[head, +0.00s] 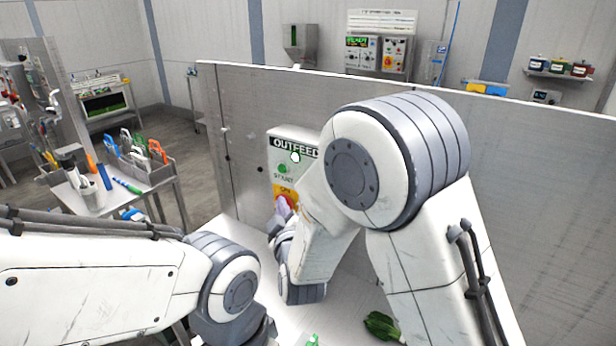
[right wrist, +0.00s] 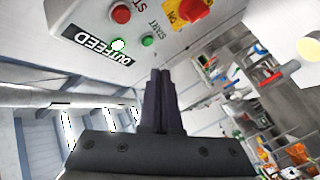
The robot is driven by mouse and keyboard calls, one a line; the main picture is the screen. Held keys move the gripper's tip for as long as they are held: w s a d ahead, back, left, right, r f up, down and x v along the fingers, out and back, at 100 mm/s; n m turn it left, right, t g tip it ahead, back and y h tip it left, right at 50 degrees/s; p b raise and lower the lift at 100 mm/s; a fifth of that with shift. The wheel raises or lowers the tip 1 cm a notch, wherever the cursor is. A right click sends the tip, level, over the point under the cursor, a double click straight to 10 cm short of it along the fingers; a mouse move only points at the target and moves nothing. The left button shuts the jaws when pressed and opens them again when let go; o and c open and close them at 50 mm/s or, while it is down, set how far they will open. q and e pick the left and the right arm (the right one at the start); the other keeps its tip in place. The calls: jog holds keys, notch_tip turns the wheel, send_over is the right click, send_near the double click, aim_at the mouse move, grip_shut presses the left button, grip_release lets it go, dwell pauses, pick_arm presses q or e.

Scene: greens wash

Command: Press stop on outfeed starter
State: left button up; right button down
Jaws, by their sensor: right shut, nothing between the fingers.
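The outfeed starter (head: 307,138) is a pale box on the metal panel, partly hidden by my right arm in the head view. In the right wrist view the starter (right wrist: 140,65) carries a red stop button (right wrist: 120,13), a green start button (right wrist: 149,40), a lit lamp (right wrist: 117,46) and a red mushroom knob (right wrist: 194,13) on a yellow plate. My right gripper (right wrist: 161,72) is shut and empty, its tips pointing at the box near the green button. Whether they touch the box is unclear. My left arm shows, but its gripper is out of view.
The upright metal panel (head: 540,170) stands behind my right arm. A green leafy vegetable (head: 381,325) lies on the white surface below. A side table with a tool caddy (head: 150,168) stands at left. Another control box (head: 376,52) hangs on the back wall.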

dwell(0.3)
jog(key=w+d, duration=0.5)
jog(key=w, duration=0.2)
dwell(0.3)
jog(key=shift+d, duration=0.1)
jog(key=shift+w+d, duration=0.1)
jog(key=shift+w, duration=0.1)
dwell(1.7)
jog(key=shift+w+d, duration=0.15)
jog(key=shift+w, duration=0.05)
